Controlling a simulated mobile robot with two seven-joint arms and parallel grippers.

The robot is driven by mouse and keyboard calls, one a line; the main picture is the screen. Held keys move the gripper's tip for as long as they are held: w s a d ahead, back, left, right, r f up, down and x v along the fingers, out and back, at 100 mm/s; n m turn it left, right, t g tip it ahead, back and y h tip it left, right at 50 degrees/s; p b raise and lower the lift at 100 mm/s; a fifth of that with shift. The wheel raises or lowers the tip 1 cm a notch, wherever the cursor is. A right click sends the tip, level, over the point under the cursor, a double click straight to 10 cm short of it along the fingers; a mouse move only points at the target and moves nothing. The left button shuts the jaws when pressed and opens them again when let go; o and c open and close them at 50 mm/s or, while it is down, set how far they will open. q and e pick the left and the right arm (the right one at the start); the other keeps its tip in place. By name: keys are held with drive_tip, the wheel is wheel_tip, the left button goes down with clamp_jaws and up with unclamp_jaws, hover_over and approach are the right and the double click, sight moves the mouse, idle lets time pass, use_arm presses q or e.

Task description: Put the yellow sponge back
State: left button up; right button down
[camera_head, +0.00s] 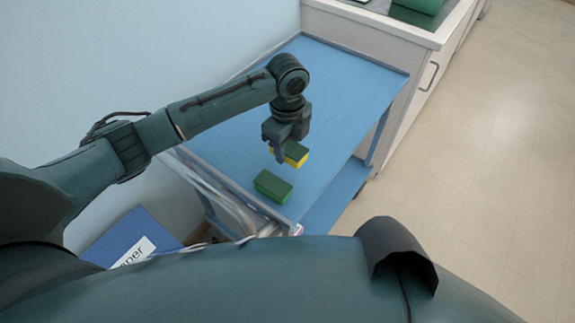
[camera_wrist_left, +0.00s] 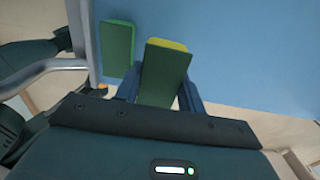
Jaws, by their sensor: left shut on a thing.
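The yellow sponge (camera_head: 293,153) has a green top and yellow sides. My left gripper (camera_head: 284,152) is shut on it, over the blue cart top. In the left wrist view the sponge (camera_wrist_left: 165,72) sits between the two blue-grey fingers (camera_wrist_left: 160,98), its green face showing with a yellow strip at the far end. I cannot tell whether it touches the cart. A second, green sponge (camera_head: 272,187) lies on the cart near its near edge, apart from the held one; it also shows in the left wrist view (camera_wrist_left: 118,48). My right gripper is not in view.
The blue cart top (camera_head: 335,80) is clear beyond the sponges. A grey rail (camera_wrist_left: 50,68) runs along its near end. A white cabinet (camera_head: 385,45) with a green object (camera_head: 418,8) on top stands behind. A blue box (camera_head: 130,240) is at lower left.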

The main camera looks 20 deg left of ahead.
sight(288, 146)
use_arm(q)
wheel_tip(288, 146, down, 7)
drive_tip(key=shift+r, duration=0.2)
idle(0.3)
drive_tip(key=o, duration=0.8)
drive_tip(key=shift+f, duration=0.1)
drive_tip(key=shift+c, duration=0.2)
wheel_tip(288, 146, up, 11)
drive_tip(key=shift+r, duration=0.7)
